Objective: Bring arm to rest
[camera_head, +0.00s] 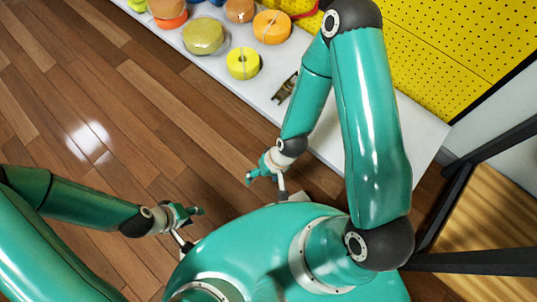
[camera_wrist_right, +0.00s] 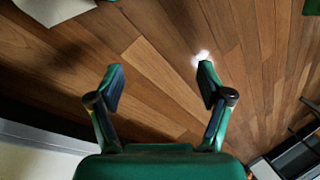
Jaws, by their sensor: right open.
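My right gripper (camera_head: 264,172) hangs over the wooden floor beside the front edge of the white table, near my body. In the right wrist view its two fingers (camera_wrist_right: 162,84) are spread apart with only floor between them, so it is open and empty. My left gripper (camera_head: 192,214) is low over the floor at the lower left, close to my green base. It is small and seen from above, and I cannot tell if its fingers are apart. Nothing is visible in it.
Several strap rolls, including a yellow one (camera_head: 243,63) and an orange one (camera_head: 272,27), lie on the white table (camera_head: 222,70). A brass-coloured buckle (camera_head: 285,88) lies nearby. A yellow pegboard (camera_head: 460,40) rises behind; a dark frame (camera_head: 470,262) stands right. Floor (camera_head: 100,90) at left is clear.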

